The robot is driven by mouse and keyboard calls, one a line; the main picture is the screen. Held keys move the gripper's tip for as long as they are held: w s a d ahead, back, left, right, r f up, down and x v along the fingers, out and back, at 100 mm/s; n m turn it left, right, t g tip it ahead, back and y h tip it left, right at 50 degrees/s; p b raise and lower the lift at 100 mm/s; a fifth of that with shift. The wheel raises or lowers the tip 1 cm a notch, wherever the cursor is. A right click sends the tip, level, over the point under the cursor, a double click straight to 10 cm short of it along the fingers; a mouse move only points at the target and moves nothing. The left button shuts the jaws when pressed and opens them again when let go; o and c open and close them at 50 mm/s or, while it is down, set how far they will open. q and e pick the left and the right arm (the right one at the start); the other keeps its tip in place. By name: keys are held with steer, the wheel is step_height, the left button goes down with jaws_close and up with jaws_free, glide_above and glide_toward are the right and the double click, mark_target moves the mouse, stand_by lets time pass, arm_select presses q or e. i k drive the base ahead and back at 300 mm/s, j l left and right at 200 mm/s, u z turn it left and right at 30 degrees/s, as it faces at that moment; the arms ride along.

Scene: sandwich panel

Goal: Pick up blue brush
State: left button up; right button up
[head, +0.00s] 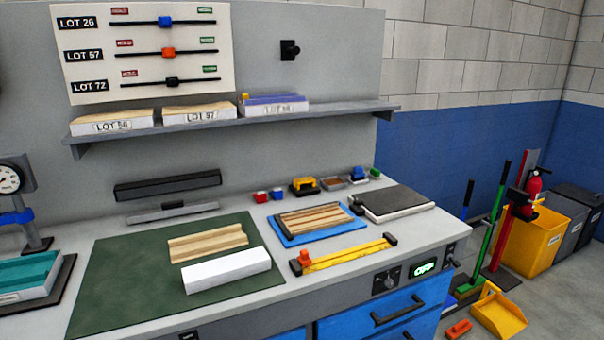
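No part of my left or right gripper shows in the head view. A long blue handle (467,197) stands upright on the floor just past the right end of the bench, left of a green-handled tool (490,225). The bench hides part of it, and its lower end is hard to make out among the tools there. A small blue item (358,174) also sits at the back right of the benchtop, too small to tell what it is.
The bench (420,232) fills the foreground. A green mat (125,290) holds a wooden piece (208,242) and a white block (227,270). A yellow dustpan (499,314) and an orange brush-like item (458,330) lie on the floor. A yellow bin (535,243) stands behind.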

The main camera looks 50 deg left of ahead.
mark_target(357, 175)
steer(key=u, duration=1.25)
